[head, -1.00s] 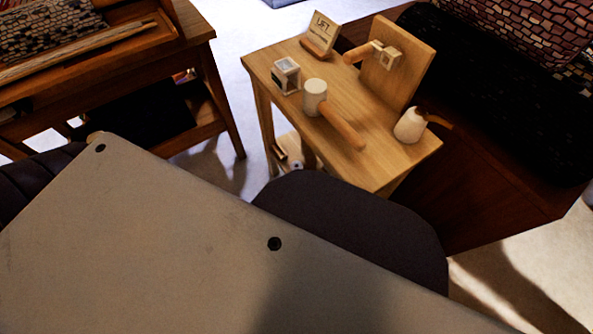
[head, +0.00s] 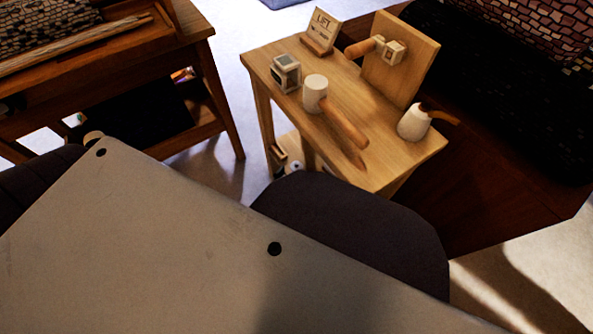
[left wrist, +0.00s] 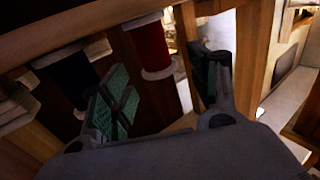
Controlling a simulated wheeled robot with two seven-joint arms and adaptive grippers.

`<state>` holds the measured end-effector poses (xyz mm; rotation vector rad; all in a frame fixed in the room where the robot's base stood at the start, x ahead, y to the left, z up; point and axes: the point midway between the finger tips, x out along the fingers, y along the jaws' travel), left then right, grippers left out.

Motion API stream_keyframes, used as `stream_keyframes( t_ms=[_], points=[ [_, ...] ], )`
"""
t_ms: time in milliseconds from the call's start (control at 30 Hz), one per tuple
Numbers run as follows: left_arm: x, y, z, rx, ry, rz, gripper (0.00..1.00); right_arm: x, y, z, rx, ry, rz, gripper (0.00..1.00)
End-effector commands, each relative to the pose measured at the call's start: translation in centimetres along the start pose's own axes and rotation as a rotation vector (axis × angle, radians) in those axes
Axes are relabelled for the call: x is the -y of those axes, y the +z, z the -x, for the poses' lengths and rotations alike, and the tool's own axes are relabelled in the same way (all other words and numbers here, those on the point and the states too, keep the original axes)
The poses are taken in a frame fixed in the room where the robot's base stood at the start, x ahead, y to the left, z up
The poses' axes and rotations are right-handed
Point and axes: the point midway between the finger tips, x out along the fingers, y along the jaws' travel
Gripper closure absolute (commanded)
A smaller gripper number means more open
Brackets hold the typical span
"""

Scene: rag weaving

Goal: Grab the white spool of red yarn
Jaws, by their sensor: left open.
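My left gripper (left wrist: 165,84) is open, with green-padded fingers on either side. The spool shows between the fingers, toward the left finger, and nothing is held. I cannot tell how far in front of the fingertips it is. I cannot make out the spool or the left gripper in the head view. My right gripper is in neither view.
A dark spool with white ends (left wrist: 70,75) is left of the red one, among wooden posts. A dark wooden bench (head: 190,50) is at left.

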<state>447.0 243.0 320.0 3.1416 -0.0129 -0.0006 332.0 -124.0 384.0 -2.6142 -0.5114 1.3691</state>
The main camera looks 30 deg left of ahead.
Motion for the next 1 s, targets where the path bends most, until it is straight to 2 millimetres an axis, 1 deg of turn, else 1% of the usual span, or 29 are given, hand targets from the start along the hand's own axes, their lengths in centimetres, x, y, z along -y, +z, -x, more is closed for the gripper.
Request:
stream_keyframes(
  t_ms=[267,700,833,1000],
  points=[
    [-0.1,0.4,-1.3,-0.002,0.0,0.0,0.39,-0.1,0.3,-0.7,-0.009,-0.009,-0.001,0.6],
    [-0.3,0.8,-4.5,-0.001,0.0,0.0,0.39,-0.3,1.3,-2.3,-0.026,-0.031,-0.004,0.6],
    [-0.3,0.7,-5.1,-0.001,0.0,0.0,0.39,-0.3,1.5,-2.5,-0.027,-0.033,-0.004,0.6],
    [-0.3,0.6,-5.2,0.0,0.0,0.0,0.39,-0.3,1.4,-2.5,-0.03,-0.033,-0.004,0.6]
  ],
)
